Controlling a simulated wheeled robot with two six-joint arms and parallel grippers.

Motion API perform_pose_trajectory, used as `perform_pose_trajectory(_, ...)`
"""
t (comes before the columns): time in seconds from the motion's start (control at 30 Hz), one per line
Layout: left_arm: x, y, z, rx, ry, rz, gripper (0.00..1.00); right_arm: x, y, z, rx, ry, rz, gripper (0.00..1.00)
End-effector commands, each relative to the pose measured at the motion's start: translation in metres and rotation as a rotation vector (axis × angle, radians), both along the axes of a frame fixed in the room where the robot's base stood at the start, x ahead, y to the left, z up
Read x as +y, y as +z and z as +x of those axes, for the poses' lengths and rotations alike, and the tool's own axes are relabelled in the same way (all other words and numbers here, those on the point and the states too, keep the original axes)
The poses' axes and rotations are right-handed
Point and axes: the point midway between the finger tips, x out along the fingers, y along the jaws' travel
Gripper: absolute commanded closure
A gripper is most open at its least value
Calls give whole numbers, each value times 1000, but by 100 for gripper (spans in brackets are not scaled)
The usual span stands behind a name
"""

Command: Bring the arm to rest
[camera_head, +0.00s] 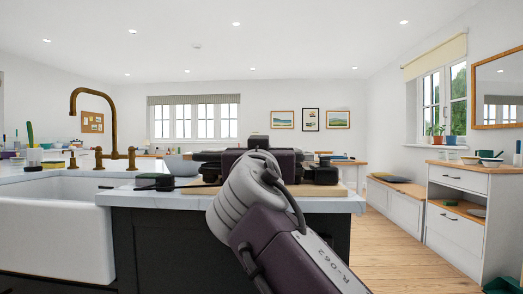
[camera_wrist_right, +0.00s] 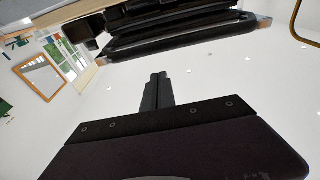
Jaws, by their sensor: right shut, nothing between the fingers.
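My right arm (camera_head: 262,215) comes in from the lower right of the head view and reaches up over the end of the island counter. Its wrist hides part of the counter. In the right wrist view the fingers of my right gripper (camera_wrist_right: 158,78) are pressed together with nothing between them. They point up in that picture, apart from any object. My left gripper does not show in either view.
A pale island worktop (camera_head: 140,197) with dark sides stands in front, with a white sink (camera_head: 60,235) and a brass tap (camera_head: 75,105) at left. A white drawer cabinet (camera_head: 460,205) stands at right. Wooden floor (camera_head: 400,255) is open between them.

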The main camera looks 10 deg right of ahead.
Motion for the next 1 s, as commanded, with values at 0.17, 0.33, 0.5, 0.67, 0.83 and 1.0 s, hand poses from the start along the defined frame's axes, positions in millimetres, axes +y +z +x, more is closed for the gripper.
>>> perform_pose_trajectory(0.17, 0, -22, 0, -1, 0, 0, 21, 7, -21, -32, -3, 5, -1, 100)
perform_pose_trajectory(0.33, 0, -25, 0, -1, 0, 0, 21, 9, -25, -44, -4, 2, 1, 100)
perform_pose_trajectory(0.5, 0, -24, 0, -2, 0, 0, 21, 8, -24, -45, -5, 0, 1, 100)
perform_pose_trajectory(0.67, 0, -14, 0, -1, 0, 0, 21, 13, -38, -31, 60, 5, -47, 100)
perform_pose_trajectory(0.83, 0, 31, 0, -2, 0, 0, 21, 14, -149, 22, 450, 49, -245, 100)
perform_pose_trajectory(1.0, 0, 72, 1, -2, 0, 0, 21, -26, -293, 16, 899, 115, -307, 100)
